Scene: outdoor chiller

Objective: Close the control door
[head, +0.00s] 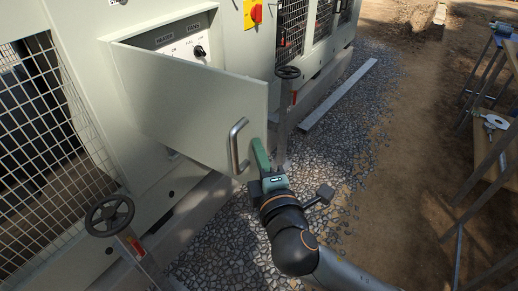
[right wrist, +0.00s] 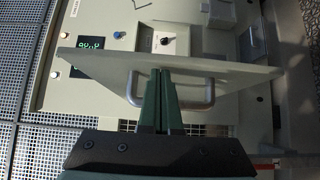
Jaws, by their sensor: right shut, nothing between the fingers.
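The control door (head: 195,95) is a pale grey-green panel standing partly open from the chiller cabinet in the head view. A bent metal handle (head: 236,147) sits near its free edge. Behind the door, the control panel (head: 180,45) shows a black knob and labels. My right gripper (head: 259,155) is shut and empty beside the handle, close to the door's outer face. In the right wrist view the green fingers (right wrist: 160,88) are together and overlap the handle (right wrist: 205,104) in front of the door (right wrist: 115,72). Contact cannot be told. My left gripper is not in view.
Black handwheels stand at the lower left (head: 110,214) and beyond the door (head: 288,72). A red and yellow switch (head: 256,13) is on the cabinet. Gravel (head: 230,245) lies below. Wooden tables (head: 495,150) stand at the right, with open dirt ground between.

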